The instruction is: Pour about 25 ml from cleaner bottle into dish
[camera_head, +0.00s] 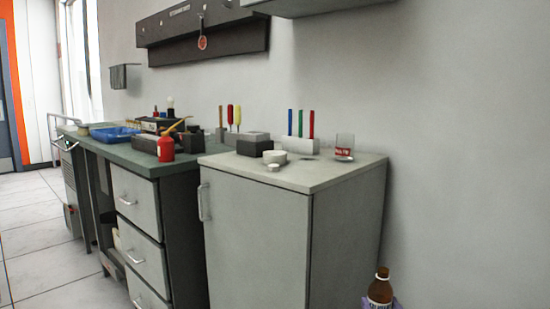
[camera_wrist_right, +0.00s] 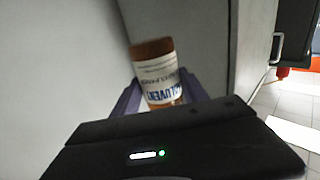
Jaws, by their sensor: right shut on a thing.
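The brown cleaner bottle (camera_head: 380,290) is at the bottom right of the head view, close to upright, low and in front of the pale cabinet's right side. In the wrist view the bottle (camera_wrist_right: 160,75) shows a white label with blue "SOLVENT" lettering. My right gripper (camera_head: 384,304) has purple fingers, shut on the bottle's sides; they also show in the wrist view (camera_wrist_right: 162,100). A white round dish (camera_head: 274,157) sits on the cabinet top, with a smaller white round piece (camera_head: 273,168) in front of it. The bottle is apart from both. My left gripper is not in view.
The pale cabinet (camera_head: 255,230) has a handle on its front. A glass (camera_head: 344,147) with a red label stands near its back right. A block with colored sticks (camera_head: 298,146) is at the back. A red oil can (camera_head: 165,148) and blue tray (camera_head: 116,134) are on the green bench.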

